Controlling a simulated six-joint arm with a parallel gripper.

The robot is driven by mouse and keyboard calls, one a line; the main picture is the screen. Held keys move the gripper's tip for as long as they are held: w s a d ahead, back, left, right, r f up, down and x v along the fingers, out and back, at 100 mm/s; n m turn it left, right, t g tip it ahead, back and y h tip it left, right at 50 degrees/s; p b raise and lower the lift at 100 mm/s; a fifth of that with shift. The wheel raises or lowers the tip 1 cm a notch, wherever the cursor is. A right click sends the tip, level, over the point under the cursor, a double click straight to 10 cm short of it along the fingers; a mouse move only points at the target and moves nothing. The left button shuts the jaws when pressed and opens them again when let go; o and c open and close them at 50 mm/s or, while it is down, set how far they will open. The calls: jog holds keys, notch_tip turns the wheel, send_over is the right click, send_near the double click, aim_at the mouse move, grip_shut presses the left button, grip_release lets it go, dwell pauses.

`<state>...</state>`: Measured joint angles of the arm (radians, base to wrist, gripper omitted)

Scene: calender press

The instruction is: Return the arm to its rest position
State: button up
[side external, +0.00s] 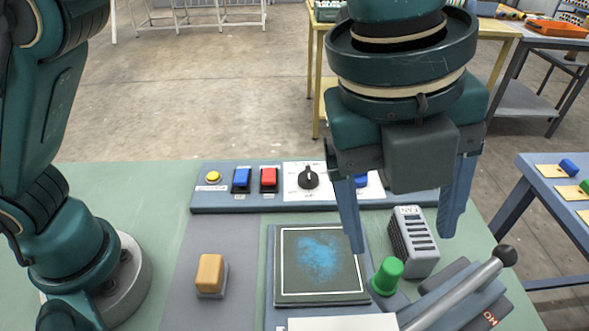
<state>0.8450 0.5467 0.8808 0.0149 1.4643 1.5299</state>
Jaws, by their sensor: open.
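My gripper (404,225) hangs at the upper right of the side external view with its two blue-grey fingers pointing down. The fingers are wide apart and nothing is between them. It is above the press station, in front of the control panel (222,199). Below it are a dark square plate (290,289) with a blue powdery patch, a green knob (388,274) and a grey vented box (413,244) marked FAN. My gripper hides part of the panel's right side.
A grey lever (455,293) with a black ball end slants up at the lower right. A wooden block (210,273) stands left of the plate. The panel carries a yellow button (213,176), blue and red switches and a black dial (308,177). Green tabletop (150,190) at left is clear.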

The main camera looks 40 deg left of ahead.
jog(key=w+a+r+n+t, duration=0.1)
jog(key=a+r+n+t, duration=0.15)
jog(key=a+n, duration=0.45)
jog(key=w+a+r+n+t, duration=0.1)
jog(key=a+r+n, duration=0.25)
jog(key=a, duration=0.85)
jog(key=s+a+f+n+y, duration=0.2)
jog(key=s+a+f+n, duration=0.5)
jog(key=n, duration=0.9)
notch_tip(320, 180, down, 3)
jog(key=shift+s+a+f+n, duration=0.1)
jog(key=shift+s+a+n, duration=0.3)
jog(key=shift+s, duration=0.4)
